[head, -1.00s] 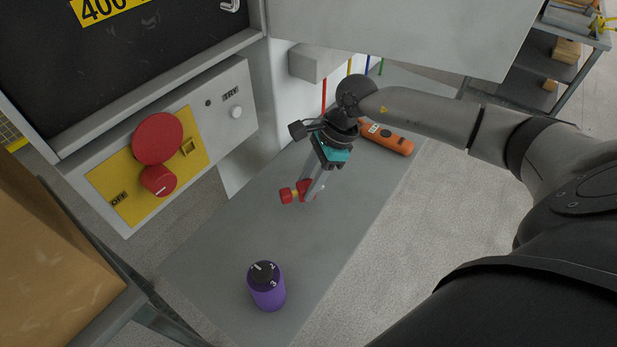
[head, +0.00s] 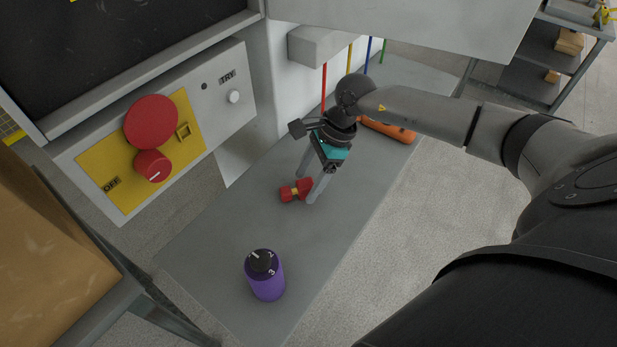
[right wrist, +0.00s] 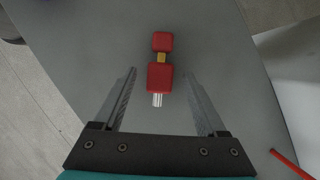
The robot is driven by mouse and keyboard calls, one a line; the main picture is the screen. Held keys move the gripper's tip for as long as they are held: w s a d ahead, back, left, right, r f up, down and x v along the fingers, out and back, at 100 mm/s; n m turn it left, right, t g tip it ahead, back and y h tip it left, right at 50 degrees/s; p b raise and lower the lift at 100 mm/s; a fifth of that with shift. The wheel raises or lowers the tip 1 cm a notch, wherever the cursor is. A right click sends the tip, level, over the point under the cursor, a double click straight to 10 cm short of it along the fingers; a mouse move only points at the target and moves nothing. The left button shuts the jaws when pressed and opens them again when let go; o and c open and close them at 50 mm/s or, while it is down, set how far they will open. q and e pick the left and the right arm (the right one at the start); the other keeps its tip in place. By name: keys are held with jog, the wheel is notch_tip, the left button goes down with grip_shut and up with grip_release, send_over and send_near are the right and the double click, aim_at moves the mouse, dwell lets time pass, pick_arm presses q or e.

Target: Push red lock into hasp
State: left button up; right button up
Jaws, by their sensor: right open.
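The red lock (head: 288,194) lies on the grey shelf below the panel, with a yellow band between its two red parts. In the right wrist view the lock (right wrist: 160,77) lies between the spread fingers, a silvery end pointing toward the palm. My right gripper (head: 306,187) is open around the lock, with a gap on each side of it. A small yellow bracket (head: 183,131), which looks like the hasp, sits on the yellow plate beside the red switch knob (head: 152,166). Nothing is in the bracket. My left gripper is not in view.
A purple cylinder with a black numbered top (head: 266,277) stands on the grey shelf (head: 225,225) nearer me. An orange device (head: 392,130) lies behind my right wrist. A large red disc (head: 151,122) projects from the panel. A brown box (head: 45,250) stands at left.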

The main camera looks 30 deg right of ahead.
jog(key=v, duration=1.2)
jog(key=shift+p, duration=0.35)
